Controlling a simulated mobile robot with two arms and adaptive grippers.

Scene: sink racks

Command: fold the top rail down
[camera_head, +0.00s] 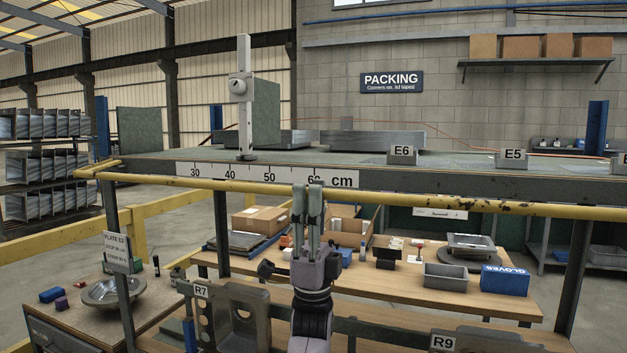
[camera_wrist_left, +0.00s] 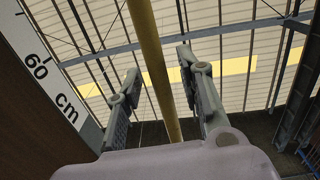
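The top rail (camera_head: 430,200) is a long yellow bar with worn spots. It runs across the head view in front of the dark table edge with the cm scale, between dark upright posts. My left gripper (camera_head: 307,187) points up at the middle of the rail, its fingertips overlapping the bar in the head view. In the left wrist view the rail (camera_wrist_left: 153,60) runs between the two spread fingers of my left gripper (camera_wrist_left: 158,75), with gaps showing on both sides. The gripper is open and holds nothing. How deep the bar sits between the fingers is unclear. My right gripper is out of view.
Behind the rail is a raised table with a scale strip (camera_head: 265,176), a height gauge (camera_head: 244,100) and labelled blocks (camera_head: 402,155). Below, a wooden bench (camera_head: 400,283) carries boxes, a grey tray (camera_head: 445,277) and a blue gloves box (camera_head: 505,280). A plate sign (camera_head: 118,252) hangs at the left post.

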